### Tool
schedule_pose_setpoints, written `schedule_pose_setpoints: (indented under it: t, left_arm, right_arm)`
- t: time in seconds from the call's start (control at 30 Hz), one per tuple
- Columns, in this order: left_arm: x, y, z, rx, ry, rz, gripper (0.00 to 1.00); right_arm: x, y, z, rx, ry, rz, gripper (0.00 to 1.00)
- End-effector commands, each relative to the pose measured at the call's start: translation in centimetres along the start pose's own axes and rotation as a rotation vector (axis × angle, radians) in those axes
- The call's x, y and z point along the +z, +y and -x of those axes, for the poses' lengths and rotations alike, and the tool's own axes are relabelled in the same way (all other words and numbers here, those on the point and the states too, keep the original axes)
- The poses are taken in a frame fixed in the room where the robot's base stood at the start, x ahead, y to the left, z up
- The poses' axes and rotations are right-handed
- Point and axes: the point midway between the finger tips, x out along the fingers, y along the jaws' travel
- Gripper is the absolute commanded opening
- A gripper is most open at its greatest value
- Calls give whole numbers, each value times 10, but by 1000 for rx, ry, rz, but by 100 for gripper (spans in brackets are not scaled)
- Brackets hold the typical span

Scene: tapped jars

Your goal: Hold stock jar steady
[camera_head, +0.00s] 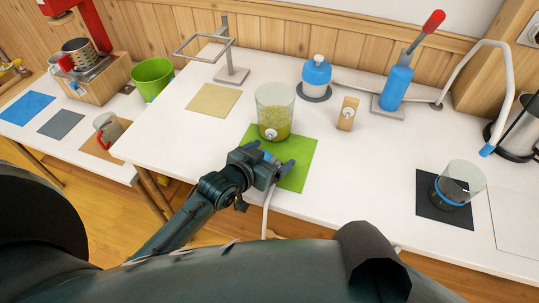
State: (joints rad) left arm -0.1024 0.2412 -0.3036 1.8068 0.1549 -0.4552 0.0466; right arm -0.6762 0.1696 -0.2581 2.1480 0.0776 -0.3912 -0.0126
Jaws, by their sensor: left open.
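A clear jar (275,105) with yellow-green contents and a small pale tap low on its front stands upright at the back of a green mat (298,172). It appears to be the stock jar. My left gripper (271,157) is open over the mat, just in front of the jar, with its fingers toward it. I see nothing between the fingers, and they look apart from the jar. My right gripper is not in view. A second clear jar (462,176) with a blue band stands on a black mat (430,208) at the right.
A blue-and-white container (316,74), a small wooden block (348,113) and a blue lever device (396,88) stand behind. A metal stand (231,75) and green bucket (152,77) are left. The white table between the green and black mats is clear.

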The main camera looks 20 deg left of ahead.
Motion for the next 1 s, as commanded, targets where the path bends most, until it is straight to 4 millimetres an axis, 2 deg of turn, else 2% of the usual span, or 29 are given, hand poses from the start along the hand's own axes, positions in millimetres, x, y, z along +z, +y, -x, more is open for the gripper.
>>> schedule_pose_setpoints:
  t: [0.2, 0.83, 1.0]
  left_arm:
    - [0, 0, 0, 0, 0, 0, 86]
    - [0, 0, 0, 0, 1, -1, 35]
    - [-4, 0, 2, 0, 1, -1, 35]
  right_arm:
    - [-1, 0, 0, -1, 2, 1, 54]
    - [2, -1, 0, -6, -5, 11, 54]
    - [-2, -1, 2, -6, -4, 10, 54]
